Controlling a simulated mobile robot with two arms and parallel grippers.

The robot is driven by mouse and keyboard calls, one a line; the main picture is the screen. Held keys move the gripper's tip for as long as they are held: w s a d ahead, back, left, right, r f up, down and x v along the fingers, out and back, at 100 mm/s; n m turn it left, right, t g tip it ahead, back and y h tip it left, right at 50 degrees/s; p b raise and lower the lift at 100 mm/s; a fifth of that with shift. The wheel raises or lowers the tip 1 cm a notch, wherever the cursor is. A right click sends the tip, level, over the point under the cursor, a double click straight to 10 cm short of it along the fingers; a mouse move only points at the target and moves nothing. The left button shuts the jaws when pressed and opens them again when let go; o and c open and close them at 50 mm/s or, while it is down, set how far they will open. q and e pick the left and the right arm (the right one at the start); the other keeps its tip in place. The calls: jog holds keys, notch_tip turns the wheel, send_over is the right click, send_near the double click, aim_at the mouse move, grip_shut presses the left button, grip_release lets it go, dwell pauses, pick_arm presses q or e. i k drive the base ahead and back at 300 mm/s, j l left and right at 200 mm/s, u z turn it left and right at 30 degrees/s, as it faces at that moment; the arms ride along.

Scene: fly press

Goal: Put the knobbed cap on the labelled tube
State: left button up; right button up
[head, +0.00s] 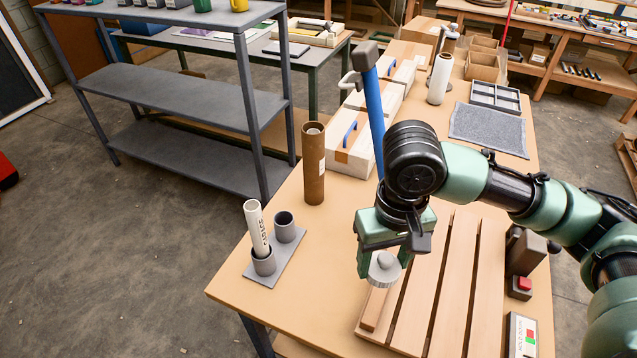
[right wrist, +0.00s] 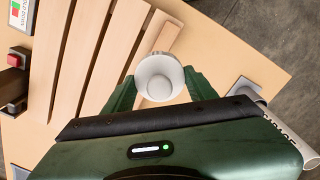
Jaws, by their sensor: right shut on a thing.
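The knobbed cap (head: 384,270) is a pale grey disc with a round knob on top. My right gripper (head: 383,262) is shut on it and holds it above the near end of the slatted wooden rack. In the right wrist view the cap (right wrist: 160,77) sits between the two green fingers of the gripper (right wrist: 160,88). The labelled tube (head: 256,228) is white with dark lettering. It stands slightly tilted in one cup of a grey holder, left of the gripper. It also shows in the right wrist view (right wrist: 280,122), partly hidden by my gripper body. My left gripper is not in view.
The grey holder (head: 283,262) has a second, empty-looking cup (head: 287,232). A tall brown tube (head: 313,170) stands behind it. The slatted rack (head: 440,285) lies below my right arm. A blue post (head: 374,115) rises behind the gripper. The table between cap and holder is clear.

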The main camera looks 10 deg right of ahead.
aim_at(313, 145)
jog(key=k+l+z, duration=0.1)
jog(key=k+z, duration=0.25)
jog(key=k+l+z, duration=0.1)
jog(key=z, duration=0.25)
jog(key=k+l+z, duration=0.2)
jog(key=z, duration=0.2)
